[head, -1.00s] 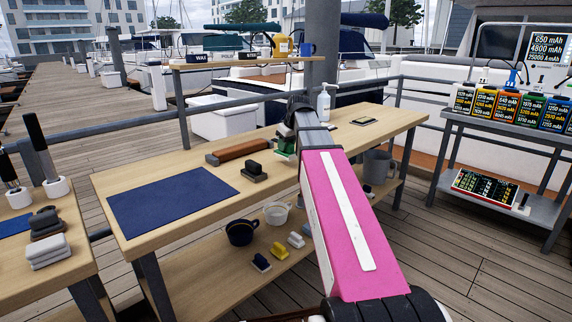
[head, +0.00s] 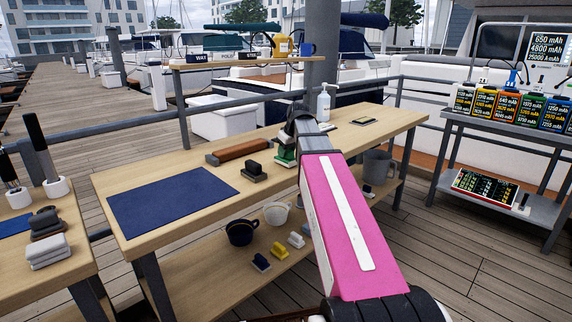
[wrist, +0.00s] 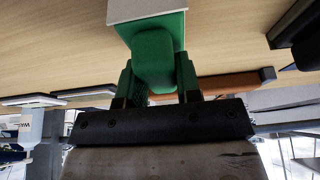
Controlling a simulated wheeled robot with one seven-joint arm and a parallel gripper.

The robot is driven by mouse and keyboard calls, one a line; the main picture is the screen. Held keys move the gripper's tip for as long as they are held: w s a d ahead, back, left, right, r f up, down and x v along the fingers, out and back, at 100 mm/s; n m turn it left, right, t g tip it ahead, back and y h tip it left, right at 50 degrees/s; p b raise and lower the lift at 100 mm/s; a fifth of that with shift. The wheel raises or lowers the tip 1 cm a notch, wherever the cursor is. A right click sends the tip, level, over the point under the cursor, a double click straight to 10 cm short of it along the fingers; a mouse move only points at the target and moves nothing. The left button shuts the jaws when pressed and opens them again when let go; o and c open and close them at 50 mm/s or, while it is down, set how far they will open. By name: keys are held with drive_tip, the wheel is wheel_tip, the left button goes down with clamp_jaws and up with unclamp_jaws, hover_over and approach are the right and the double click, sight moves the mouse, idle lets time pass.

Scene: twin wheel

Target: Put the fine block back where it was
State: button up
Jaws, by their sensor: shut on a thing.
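My gripper (wrist: 155,68) is shut on a green block with a pale grey sole, seen close up in the wrist view (wrist: 153,48). In the head view the green block (head: 285,156) shows at the workbench top, partly hidden by my arm. It is right of a dark grey block (head: 254,173). The pale sole faces the bench; I cannot tell whether it touches the wood. My gripper's fingers are mostly hidden behind my arm in the head view.
A brown bar (head: 238,150) lies behind the dark block. A blue mat (head: 172,200) covers the bench's left part. A white pump bottle (head: 323,103) and a flat dark item (head: 364,120) are to the right. Blue, yellow and white blocks stand on the lower shelf (head: 205,285).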

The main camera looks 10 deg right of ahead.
drive_tip(key=shift+f, duration=0.3)
drive_tip(key=o, duration=1.3)
drive_tip(key=v, duration=1)
drive_tip(key=shift+r, duration=0.4)
drive_tip(key=shift+s+d, duration=0.1)
drive_tip(key=shift+s, duration=0.05)
